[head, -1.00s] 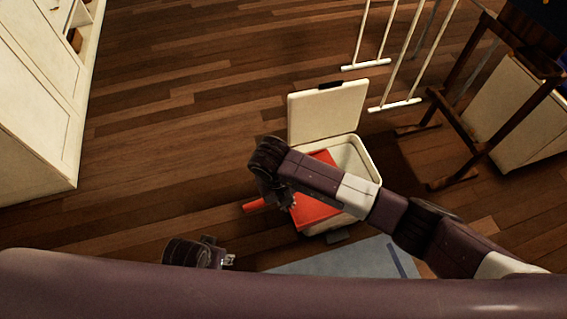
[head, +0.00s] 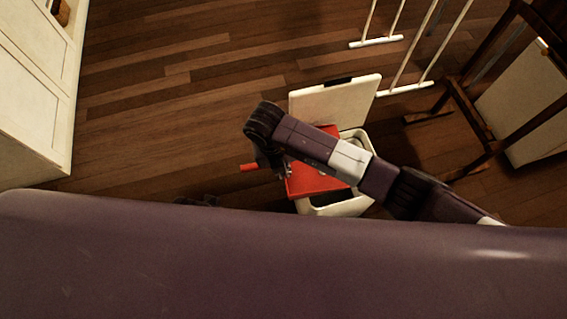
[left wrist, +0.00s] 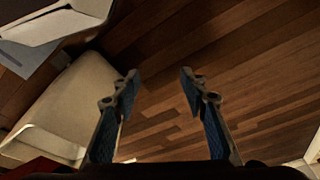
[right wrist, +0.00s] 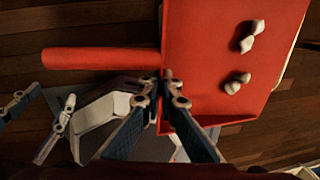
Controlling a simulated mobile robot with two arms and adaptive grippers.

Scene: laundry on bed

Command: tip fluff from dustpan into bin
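The red dustpan (head: 308,180) is over the front of the white bin (head: 368,140), its handle (head: 249,167) pointing left. The bin's lid (head: 335,101) stands open at the back. In the right wrist view two white fluff pieces (right wrist: 248,36) (right wrist: 237,82) lie on the dustpan (right wrist: 205,60), which looks roughly flat. My right gripper (head: 278,170) is shut on the dustpan near the handle's base; its fingertips show in the right wrist view (right wrist: 160,92). My left gripper (left wrist: 160,82) is open and empty above the floor. In the head view it is mostly hidden behind my body.
A white cabinet (head: 35,100) stands at the left. A white rack (head: 400,60) is behind the bin at the right. A dark wooden frame (head: 470,125) and a pale box (head: 525,105) stand at the far right. The wooden floor left of the bin is clear.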

